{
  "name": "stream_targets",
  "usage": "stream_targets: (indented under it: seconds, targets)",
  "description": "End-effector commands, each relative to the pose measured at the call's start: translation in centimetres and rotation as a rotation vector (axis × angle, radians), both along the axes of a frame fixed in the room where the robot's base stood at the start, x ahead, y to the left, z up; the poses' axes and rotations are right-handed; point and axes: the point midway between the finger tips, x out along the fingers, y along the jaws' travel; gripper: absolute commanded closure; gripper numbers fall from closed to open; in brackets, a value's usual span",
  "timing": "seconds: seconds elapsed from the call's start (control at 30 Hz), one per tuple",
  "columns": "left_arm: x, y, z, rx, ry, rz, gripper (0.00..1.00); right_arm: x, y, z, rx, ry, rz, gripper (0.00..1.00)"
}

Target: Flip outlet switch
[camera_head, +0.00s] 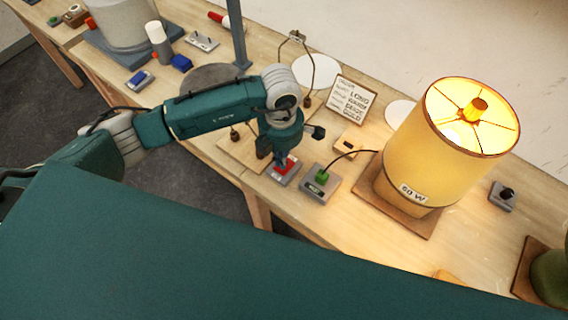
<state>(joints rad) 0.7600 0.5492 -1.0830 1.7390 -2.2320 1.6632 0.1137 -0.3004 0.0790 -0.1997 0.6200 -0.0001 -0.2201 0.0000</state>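My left gripper (273,157) points down at the workbench, with its tip over a red rocker switch (289,164) on a small grey base. The gripper partly hides the switch, and I cannot tell whether they touch or whether the fingers are open. Just right of it is a grey outlet box (321,186) with a green plug (322,177) in it. A dark cord runs from the plug to the lamp (440,140). The lamp has a yellow shade marked "60 W" and is glowing. My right gripper is not in view.
A handwritten card (352,98) and a small wooden block (348,141) stand behind the outlet box. A grey box with a dark knob (503,196) is right of the lamp. A grey post (238,35) rises behind my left arm. Bare bench lies in front of the lamp.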

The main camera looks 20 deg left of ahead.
Motion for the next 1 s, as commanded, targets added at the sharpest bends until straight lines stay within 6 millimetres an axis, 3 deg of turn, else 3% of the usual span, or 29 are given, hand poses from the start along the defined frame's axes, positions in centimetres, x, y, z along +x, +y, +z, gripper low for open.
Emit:
stream_targets:
  seconds: [1.0]
  targets:
    - [0.0,0.0,-1.6,0.0,0.0,0.001,1.0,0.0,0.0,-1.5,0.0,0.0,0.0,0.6]
